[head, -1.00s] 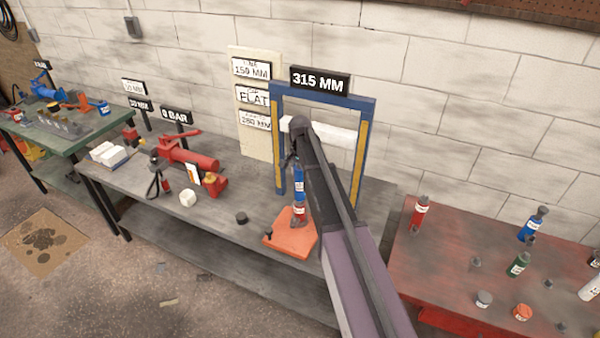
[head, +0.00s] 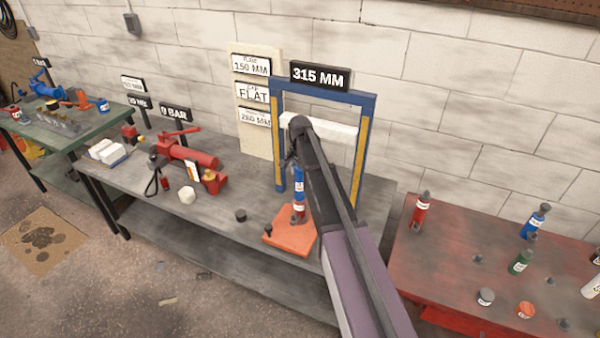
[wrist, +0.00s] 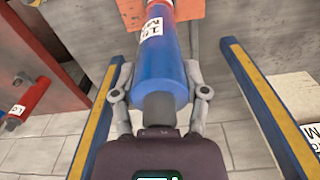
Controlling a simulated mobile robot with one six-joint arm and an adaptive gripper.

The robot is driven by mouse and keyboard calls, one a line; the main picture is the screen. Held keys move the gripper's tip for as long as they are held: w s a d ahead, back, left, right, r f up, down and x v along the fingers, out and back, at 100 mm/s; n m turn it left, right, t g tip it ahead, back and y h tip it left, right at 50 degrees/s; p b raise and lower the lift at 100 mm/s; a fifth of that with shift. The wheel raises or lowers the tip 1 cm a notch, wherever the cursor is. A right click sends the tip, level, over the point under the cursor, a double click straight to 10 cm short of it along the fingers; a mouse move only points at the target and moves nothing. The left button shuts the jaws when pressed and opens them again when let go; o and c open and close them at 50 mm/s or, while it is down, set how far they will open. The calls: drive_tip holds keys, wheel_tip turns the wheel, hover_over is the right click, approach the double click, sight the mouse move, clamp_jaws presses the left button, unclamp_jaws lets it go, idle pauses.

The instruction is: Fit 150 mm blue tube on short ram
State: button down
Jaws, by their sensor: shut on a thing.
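The blue tube (head: 299,182) stands upright inside the blue press frame (head: 280,150), directly above the short red ram (head: 299,210). The ram stands on an orange base plate (head: 283,238). The tube and ram look in line and meet end to end; whether the tube is fully seated I cannot tell. My gripper (head: 296,160) is at the tube's upper part, partly hidden by my own arm in the head view. In the wrist view, the fingers of my gripper (wrist: 158,88) are closed around the blue tube (wrist: 163,62), which has a white label.
The frame's white crossbeam (head: 345,127) is close beside my arm. A red pump (head: 185,152) stands left on the grey bench (head: 345,200). The red table (head: 455,260) at right holds a red ram (head: 422,208), a blue tube (head: 536,222) and a green tube (head: 520,262).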

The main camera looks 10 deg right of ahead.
drive_tip(key=shift+f, duration=0.1)
unclamp_jaws()
drive_tip(key=shift+r, duration=0.25)
wheel_tip(320, 180, up, 9)
drive_tip(key=p, duration=0.9)
drive_tip(key=shift+r+p, duration=0.15)
drive_tip(key=shift+p, duration=0.2)
idle(0.8)
drive_tip(key=s+f+n+b, duration=0.2)
drive_tip(key=s+n, duration=0.1)
drive_tip(key=s, duration=0.6)
drive_tip(key=s+f+n+b, duration=0.3)
drive_tip(key=s, duration=0.7)
drive_tip(key=s+f+n+b, duration=0.3)
drive_tip(key=s, duration=0.7)
drive_tip(key=shift+s+a+f, duration=0.15)
drive_tip(key=shift+s+a, duration=0.05)
drive_tip(key=shift+a, duration=0.05)
